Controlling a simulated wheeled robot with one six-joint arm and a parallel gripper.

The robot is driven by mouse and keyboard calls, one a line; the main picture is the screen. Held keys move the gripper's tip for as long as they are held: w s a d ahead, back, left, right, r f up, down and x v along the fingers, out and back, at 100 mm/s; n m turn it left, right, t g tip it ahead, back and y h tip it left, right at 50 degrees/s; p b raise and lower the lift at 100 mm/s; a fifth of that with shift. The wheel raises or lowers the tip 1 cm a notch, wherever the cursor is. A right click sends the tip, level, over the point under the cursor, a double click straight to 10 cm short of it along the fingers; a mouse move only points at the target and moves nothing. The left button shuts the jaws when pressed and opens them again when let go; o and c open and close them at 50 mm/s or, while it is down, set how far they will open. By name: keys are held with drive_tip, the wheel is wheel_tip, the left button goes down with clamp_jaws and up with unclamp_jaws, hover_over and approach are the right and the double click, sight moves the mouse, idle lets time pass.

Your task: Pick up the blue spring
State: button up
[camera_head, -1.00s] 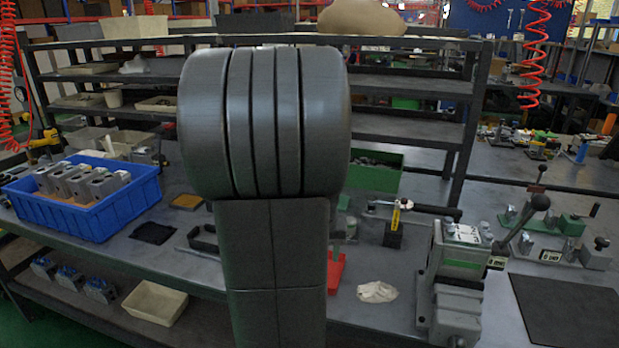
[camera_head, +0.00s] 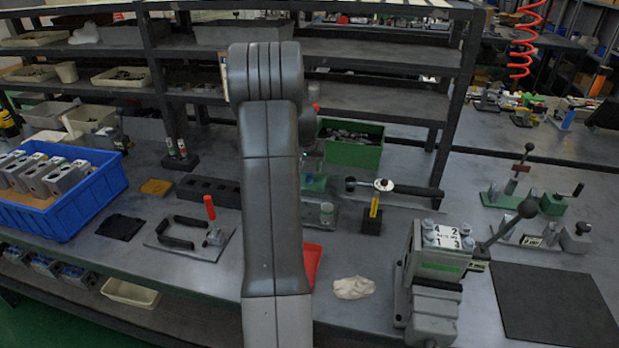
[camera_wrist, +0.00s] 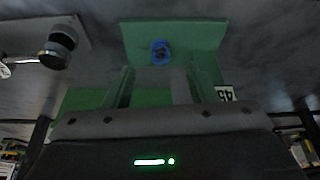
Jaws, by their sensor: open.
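The blue spring (camera_wrist: 160,52) shows in the wrist view as a small blue ring against a green fixture (camera_wrist: 140,32), above the middle of the picture. My gripper (camera_wrist: 162,78) is open at the lower middle of that view, with the spring just beyond the gap between its jaws. The spring is not held, and I cannot tell its exact distance. In the head view, part of a green fixture (camera_head: 314,182) shows just right of my arm. My arm hides the gripper there, and I cannot make out the spring.
A green bin (camera_head: 352,152) stands behind the fixture under the shelf. A grey valve block (camera_head: 437,255) with a lever, a white cloth (camera_head: 354,288) and a blue crate (camera_head: 62,232) are nearby.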

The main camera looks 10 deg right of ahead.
sight(309, 176)
drive_tip(key=shift+w+p+x, duration=0.15)
drive_tip(key=shift+p+x, duration=0.15)
drive_tip(key=shift+x, duration=1.4)
drive_tip(key=shift+w+p+x, duration=0.15)
drive_tip(key=shift+p+x, duration=0.15)
drive_tip(key=shift+x, duration=1.45)
drive_tip(key=shift+d+r, duration=0.1)
drive_tip(key=shift+r, duration=0.05)
drive_tip(key=c, duration=1.1)
drive_tip(key=shift+o, duration=0.2)
drive_tip(key=shift+r, duration=0.5)
wheel_tip(309, 176, up, 2)
drive_tip(key=shift+r+b, duration=0.2)
drive_tip(key=shift+b, duration=0.2)
drive_tip(key=s+a+b, duration=0.1)
drive_tip(key=s, duration=0.4)
drive_tip(key=s+a+b, duration=0.1)
drive_tip(key=s+a, duration=0.1)
drive_tip(key=s, duration=0.4)
drive_tip(key=s+a+b, duration=0.1)
drive_tip(key=s+a, duration=0.1)
drive_tip(key=s, duration=0.4)
drive_tip(key=shift+s+a, duration=0.15)
drive_tip(key=shift+a, duration=0.05)
